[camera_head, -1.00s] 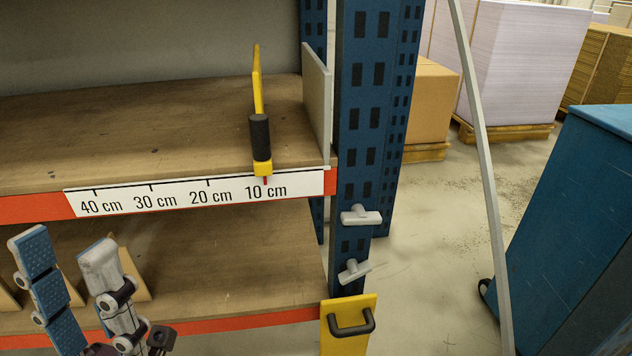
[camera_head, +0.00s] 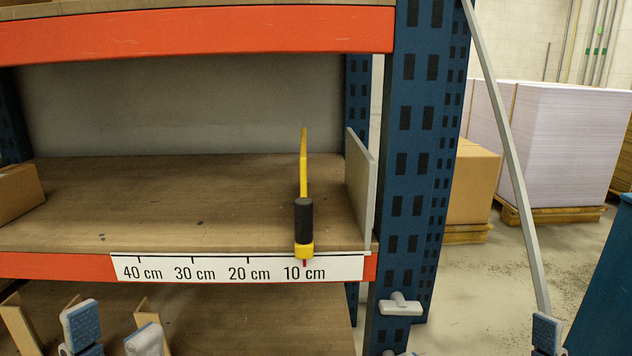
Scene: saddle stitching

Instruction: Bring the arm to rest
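My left gripper (camera_head: 113,333) is at the bottom left of the head view, in front of the lower shelf. Its two fingers, with blue textured pads, stand apart with nothing between them. A yellow divider with a black handle (camera_head: 304,216) stands upright on the middle shelf, at the 10 cm mark of the white scale (camera_head: 215,269). Neither gripper touches it.
The blue rack post (camera_head: 408,170) with a grey T-handle (camera_head: 400,304) stands right of the shelf. A grey end plate (camera_head: 361,185) stands at the shelf's right end. A cardboard box (camera_head: 18,192) is at far left. Pallets of paper (camera_head: 560,140) stand behind.

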